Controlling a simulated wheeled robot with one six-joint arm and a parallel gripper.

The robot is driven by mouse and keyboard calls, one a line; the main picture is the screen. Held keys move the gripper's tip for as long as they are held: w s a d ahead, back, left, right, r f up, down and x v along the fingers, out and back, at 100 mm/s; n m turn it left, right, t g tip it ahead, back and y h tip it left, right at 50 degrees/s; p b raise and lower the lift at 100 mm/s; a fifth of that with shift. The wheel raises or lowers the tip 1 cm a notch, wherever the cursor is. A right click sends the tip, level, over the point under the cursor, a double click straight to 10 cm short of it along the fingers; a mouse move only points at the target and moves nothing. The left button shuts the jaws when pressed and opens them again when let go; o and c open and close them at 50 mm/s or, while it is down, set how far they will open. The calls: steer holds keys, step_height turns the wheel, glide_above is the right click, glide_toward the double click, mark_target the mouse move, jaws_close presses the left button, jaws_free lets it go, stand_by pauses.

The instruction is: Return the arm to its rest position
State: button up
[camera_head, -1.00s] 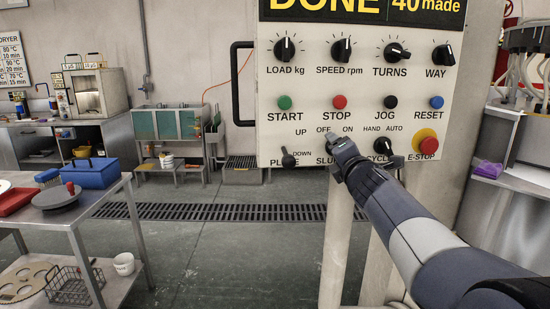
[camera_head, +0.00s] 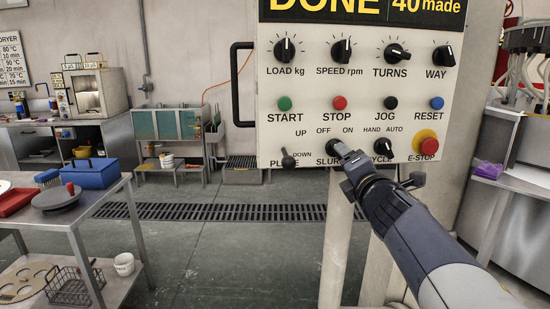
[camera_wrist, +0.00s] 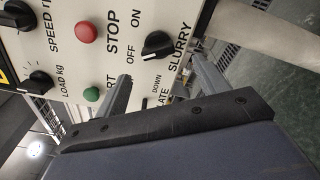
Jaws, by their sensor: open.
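My gripper (camera_head: 350,162) is in front of the lower part of the white control panel (camera_head: 300,85) in the head view, near the SLURRY knob (camera_head: 333,150) and left of the CYCLE knob (camera_head: 383,150). In the wrist view its two fingers (camera_wrist: 163,84) are spread apart with nothing between them. The black SLURRY knob also shows there (camera_wrist: 158,45), beyond the fingertips, and I see a gap between it and them. My arm runs from the lower right up to the panel and covers part of the SLURRY and CYCLE lettering.
The red E-STOP button (camera_head: 426,144) is close to the right of my arm. A black handle (camera_head: 238,85) stands out at the panel's left edge. A steel table (camera_head: 95,200) with a blue box (camera_head: 93,172) is at the left. The floor between is open.

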steer(key=w, duration=0.8)
steer(key=s+m+p, duration=0.7)
steer(key=m+p, duration=0.2)
steer(key=m, duration=0.3)
steer(key=shift+s+r, duration=0.15)
steer(key=shift+s, duration=0.05)
stand_by(0.5)
